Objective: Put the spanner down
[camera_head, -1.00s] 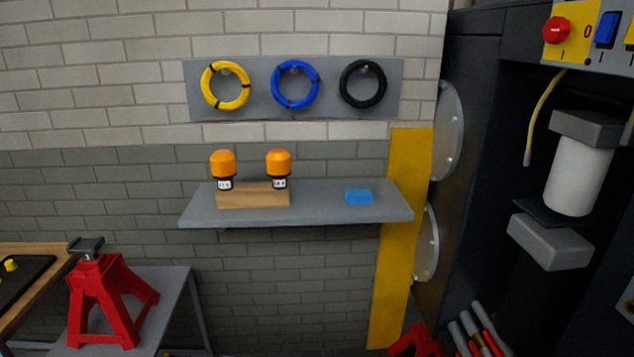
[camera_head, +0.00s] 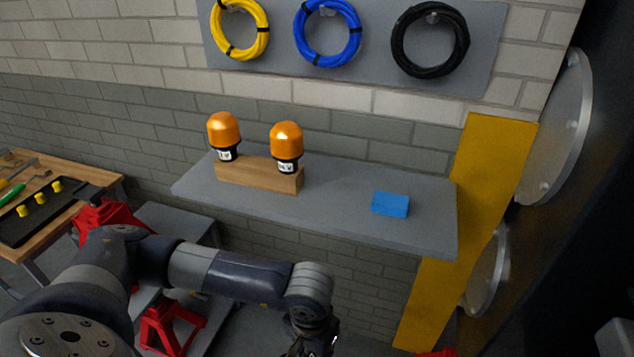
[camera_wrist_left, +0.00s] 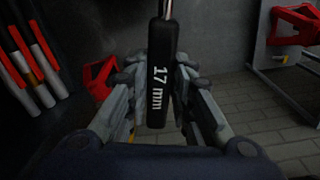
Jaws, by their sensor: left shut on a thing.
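The spanner (camera_wrist_left: 160,85) has a black handle marked "17 mm" and a metal shaft that runs up out of the left wrist view. My left gripper (camera_wrist_left: 158,90) is shut on this handle, with a finger on each side. In the head view my left gripper (camera_head: 312,340) is at the bottom edge, in front of and below the wall shelf; the spanner cannot be made out clearly there. The right gripper is not in view.
The grey shelf (camera_head: 340,222) holds two orange beacons (camera_head: 224,135) (camera_head: 287,145) in a wooden block and a blue box (camera_head: 390,204). A wooden bench (camera_head: 75,184) with tools on it and red jack stands (camera_head: 165,328) are at left. Cable coils (camera_head: 328,32) hang above.

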